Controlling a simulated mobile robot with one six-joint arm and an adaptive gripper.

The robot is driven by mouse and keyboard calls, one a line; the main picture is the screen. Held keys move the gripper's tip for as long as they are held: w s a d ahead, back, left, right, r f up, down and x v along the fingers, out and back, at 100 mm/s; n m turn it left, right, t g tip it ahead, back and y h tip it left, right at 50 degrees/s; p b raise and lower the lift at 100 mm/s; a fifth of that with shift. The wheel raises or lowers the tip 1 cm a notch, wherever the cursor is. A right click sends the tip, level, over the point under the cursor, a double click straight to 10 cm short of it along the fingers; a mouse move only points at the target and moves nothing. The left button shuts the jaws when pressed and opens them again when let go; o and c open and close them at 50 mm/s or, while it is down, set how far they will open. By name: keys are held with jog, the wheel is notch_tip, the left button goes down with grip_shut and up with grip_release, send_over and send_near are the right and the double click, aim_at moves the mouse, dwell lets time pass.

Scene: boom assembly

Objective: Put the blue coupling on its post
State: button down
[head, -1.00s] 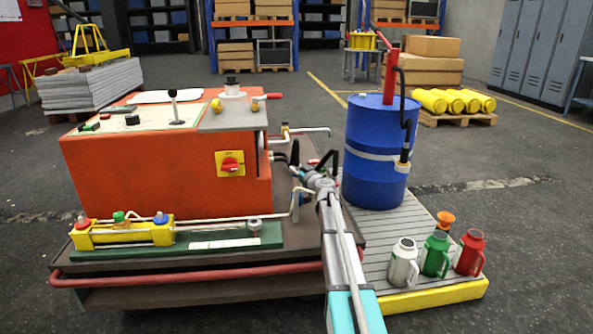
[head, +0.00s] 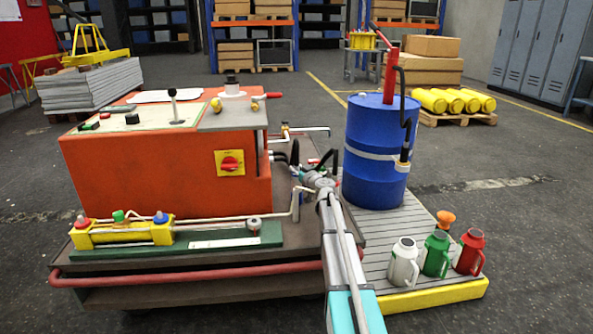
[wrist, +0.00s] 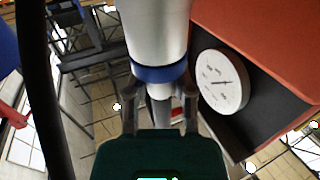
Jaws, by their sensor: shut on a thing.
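In the wrist view, my gripper (wrist: 162,97) is shut on the blue coupling (wrist: 160,73), a blue band around the end of a thick pale cylinder. A finger lies on each side of it. A thinner pale shaft shows below the band, between the fingers; I cannot tell whether it is the post. In the head view, my gripper (head: 303,174) is beside the right end of the orange cabinet (head: 165,165), small and partly hidden by my arm. The coupling cannot be made out there.
A round white gauge (wrist: 221,81) is close to the right of my gripper. A black hose (wrist: 38,90) runs down the left. The blue drum (head: 375,165) stands right of my arm. White, green and red jugs (head: 436,255) stand in front of it. A yellow manifold (head: 125,234) lies at front left.

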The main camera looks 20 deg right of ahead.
jog(key=shift+f+b, duration=0.45)
jog(key=shift+f, duration=0.05)
jog(key=c, duration=0.8)
grip_release()
jog(key=shift+o, duration=0.2)
jog(key=s+d, duration=0.1)
jog(key=s, duration=1)
dwell(0.3)
dwell(0.9)
